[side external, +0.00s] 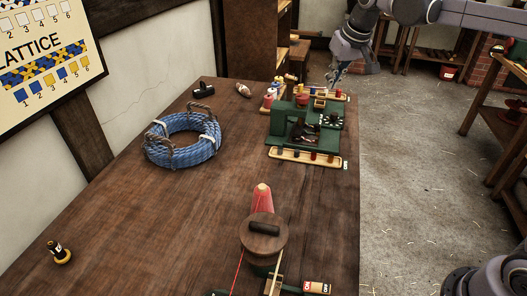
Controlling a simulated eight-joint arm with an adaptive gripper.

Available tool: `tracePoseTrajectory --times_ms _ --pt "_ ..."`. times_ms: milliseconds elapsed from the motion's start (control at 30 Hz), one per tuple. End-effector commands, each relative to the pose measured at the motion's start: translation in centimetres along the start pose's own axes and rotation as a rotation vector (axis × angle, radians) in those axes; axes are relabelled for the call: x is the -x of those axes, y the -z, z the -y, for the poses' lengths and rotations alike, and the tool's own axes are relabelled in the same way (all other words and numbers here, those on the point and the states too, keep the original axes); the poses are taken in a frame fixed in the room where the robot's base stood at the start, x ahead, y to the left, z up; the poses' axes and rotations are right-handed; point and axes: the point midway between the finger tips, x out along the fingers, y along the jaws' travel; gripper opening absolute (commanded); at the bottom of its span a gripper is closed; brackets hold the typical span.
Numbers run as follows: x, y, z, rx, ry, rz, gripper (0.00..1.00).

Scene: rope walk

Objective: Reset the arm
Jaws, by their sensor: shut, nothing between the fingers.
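My gripper (337,77) is at the upper right of the side external view, at the end of my raised arm. It is shut and empty, with its fingers pointing down. It shows above or behind the far right edge of the wooden table (150,240), close in the picture to the green machine; I cannot tell its exact height. No other object is named by the task.
A green machine (328,118) with spools and a peg strip (300,157) stands at the table's right edge. A blue rope coil (182,150) lies at left. A red cone with a wooden disc (263,235) stands in front. A black-and-yellow piece (59,253) sits front left. Mid-table is clear.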

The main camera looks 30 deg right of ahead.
Motion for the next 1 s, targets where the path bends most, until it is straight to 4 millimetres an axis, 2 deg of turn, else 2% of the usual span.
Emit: tracePoseTrajectory --times_ms 33,100,333,533,700,833,1000 --pt "0.7 -1.5 0.1 0.008 0.004 -0.012 0.00" --pt "1.4 -3.4 0.1 0.020 0.010 -0.030 0.00" --pt "2.7 -10.0 0.2 0.057 0.027 -0.089 0.00" --pt "2.5 -16.2 0.1 0.090 0.041 -0.140 0.00" --pt "1.4 -21.2 -0.1 0.116 0.051 -0.182 0.00" --pt "0.4 -24.0 -0.2 0.130 0.057 -0.206 0.00" --pt "-0.4 -25.7 -0.3 0.139 0.061 -0.221 0.00"
